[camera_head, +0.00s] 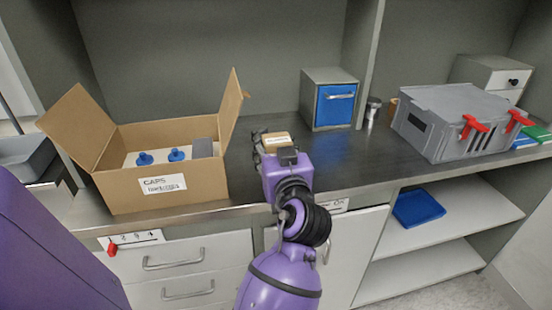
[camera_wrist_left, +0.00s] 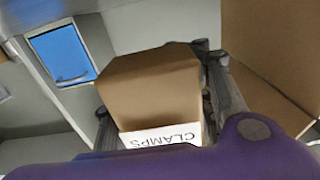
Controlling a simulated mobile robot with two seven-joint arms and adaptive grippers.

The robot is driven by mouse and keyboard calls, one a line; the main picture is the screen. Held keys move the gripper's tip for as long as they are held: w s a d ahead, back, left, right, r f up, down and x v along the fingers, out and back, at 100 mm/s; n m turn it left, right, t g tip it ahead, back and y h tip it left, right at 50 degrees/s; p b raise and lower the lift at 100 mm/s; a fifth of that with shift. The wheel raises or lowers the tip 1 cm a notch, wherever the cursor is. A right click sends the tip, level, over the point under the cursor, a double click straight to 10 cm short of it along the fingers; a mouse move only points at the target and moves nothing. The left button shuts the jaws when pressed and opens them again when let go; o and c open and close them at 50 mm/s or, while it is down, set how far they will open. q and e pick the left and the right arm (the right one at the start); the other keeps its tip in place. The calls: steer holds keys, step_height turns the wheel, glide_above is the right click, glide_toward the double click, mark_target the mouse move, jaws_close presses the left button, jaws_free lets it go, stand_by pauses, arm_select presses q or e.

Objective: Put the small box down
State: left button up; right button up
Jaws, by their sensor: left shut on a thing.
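The small brown box (camera_wrist_left: 152,85) has a white label reading CLAMPS, upside down in the left wrist view. My left gripper (camera_wrist_left: 155,95) is shut on it, with a dark finger on each side. In the head view this gripper (camera_head: 272,142) is over the dark worktop (camera_head: 340,160), between the open carton (camera_head: 160,170) and the blue-fronted cabinet (camera_head: 332,100). The top of the small box (camera_head: 277,139) shows there. The gripper hides its underside, so I cannot tell whether it touches the worktop. My right gripper is not in view.
The open carton, labelled CAPS, holds blue-knobbed things, and its right flap stands up near my gripper. A grey case (camera_head: 455,120) with red latches stands at the right, with a small metal cup (camera_head: 372,110) left of it. Worktop in front of the blue-fronted cabinet is clear.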

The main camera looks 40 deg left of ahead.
arm_select(q)
steer(key=shift+w+a+f, duration=0.2)
steer(key=shift+w+f, duration=0.35)
steer(key=shift+f, duration=0.1)
steer(key=f, duration=0.3)
steer(key=shift+w+a+f, duration=0.15)
steer(key=shift+w+a, duration=0.05)
steer(key=shift+w, duration=0.15)
steer(key=shift+f, duration=0.4)
steer(key=shift+b, duration=0.35)
steer(key=shift+f, duration=0.2)
steer(key=o, duration=1.5)
steer(key=shift+o, duration=0.2)
steer(key=shift+r, duration=0.1)
